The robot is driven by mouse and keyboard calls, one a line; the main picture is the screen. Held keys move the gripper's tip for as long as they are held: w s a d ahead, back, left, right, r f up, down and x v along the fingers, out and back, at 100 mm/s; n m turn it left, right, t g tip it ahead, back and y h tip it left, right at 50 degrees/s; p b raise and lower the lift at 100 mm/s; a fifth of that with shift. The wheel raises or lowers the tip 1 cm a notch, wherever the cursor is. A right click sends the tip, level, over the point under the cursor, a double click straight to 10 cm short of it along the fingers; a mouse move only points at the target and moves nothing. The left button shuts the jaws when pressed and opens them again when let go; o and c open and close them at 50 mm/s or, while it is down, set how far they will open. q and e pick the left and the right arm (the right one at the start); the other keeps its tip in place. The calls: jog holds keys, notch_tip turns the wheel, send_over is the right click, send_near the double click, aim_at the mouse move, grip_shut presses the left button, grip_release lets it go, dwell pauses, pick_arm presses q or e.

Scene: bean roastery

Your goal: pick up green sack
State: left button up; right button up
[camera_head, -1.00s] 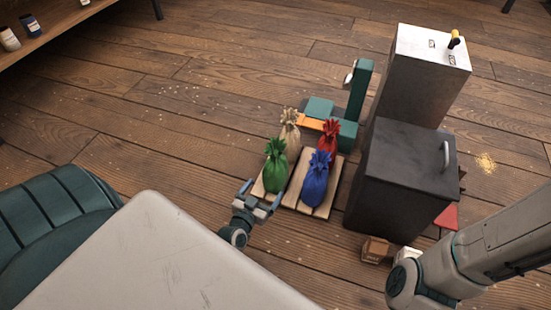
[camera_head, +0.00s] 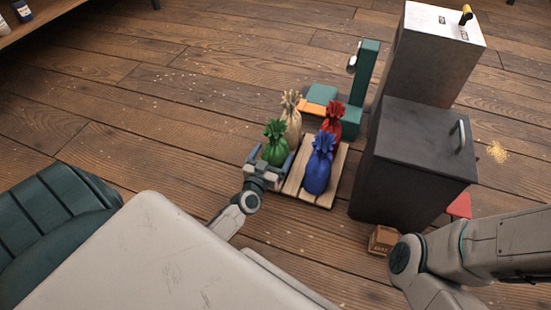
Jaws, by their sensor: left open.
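The green sack (camera_head: 275,143) stands upright on the left part of a slatted wooden pallet (camera_head: 325,199), its top tied in a ruffle. My left gripper (camera_head: 268,160) is open at the sack's near side, with one finger to each side of its lower part. The gripper hides the sack's base, and I cannot tell whether the fingers touch it. A beige sack (camera_head: 292,122) stands behind it, a red sack (camera_head: 333,120) is at the back right, and a blue sack (camera_head: 318,172) is at the front right. My right gripper is out of view.
A dark cabinet (camera_head: 410,165) with a handle stands right of the pallet, with a tall grey box (camera_head: 435,60) behind. A teal machine (camera_head: 360,85) is behind the sacks. A small wooden crate (camera_head: 383,240) lies near my right arm. Floor at the left is clear.

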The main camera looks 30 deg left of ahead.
pick_arm(q)
jog(key=shift+w+a+f, duration=0.1)
jog(key=shift+w+a, duration=0.05)
jog(key=shift+w, duration=0.5)
jog(key=shift+w+a, duration=0.15)
jog(key=shift+w, duration=0.5)
jog(key=c, duration=2)
